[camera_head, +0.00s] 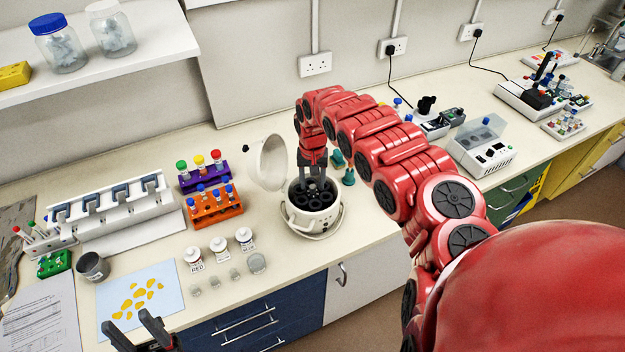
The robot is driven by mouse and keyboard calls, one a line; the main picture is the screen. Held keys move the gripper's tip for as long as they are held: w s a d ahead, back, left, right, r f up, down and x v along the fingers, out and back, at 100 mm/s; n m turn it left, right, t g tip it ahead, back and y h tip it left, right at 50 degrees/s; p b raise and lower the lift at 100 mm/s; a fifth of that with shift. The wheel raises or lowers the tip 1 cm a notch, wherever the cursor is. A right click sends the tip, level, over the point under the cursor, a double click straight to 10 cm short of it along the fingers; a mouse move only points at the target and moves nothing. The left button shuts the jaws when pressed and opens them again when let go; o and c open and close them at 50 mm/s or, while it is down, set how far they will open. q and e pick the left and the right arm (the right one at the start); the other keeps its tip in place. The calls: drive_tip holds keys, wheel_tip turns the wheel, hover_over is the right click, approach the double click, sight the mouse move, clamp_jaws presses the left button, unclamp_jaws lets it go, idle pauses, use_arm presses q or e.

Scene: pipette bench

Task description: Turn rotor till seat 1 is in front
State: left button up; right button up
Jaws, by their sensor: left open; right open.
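The centrifuge (327,222) is a small white round machine near the bench's front edge, with its pale lid (268,163) raised at the left. Its dark rotor (300,203) shows several round seats; I cannot read any seat numbers. My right gripper (313,184) points down into the open bowl, at the rotor's back part, with its fingers open. I cannot tell whether the fingers touch the rotor, and they hide part of it. My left gripper (128,323) is open and empty at the bottom left, near the bench's front edge.
A purple rack (205,181) and an orange rack (216,211) with capped tubes stand left of the centrifuge. White bottles (219,247) and small cups are in front of them. A blue sheet (167,292) with yellow pieces lies at the left. My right arm hides bench space to the right.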

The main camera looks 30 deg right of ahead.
drive_tip(key=shift+f, duration=0.2)
clamp_jaws()
idle(0.3)
drive_tip(key=shift+f+n, duration=0.1)
drive_tip(key=shift+n, duration=0.2)
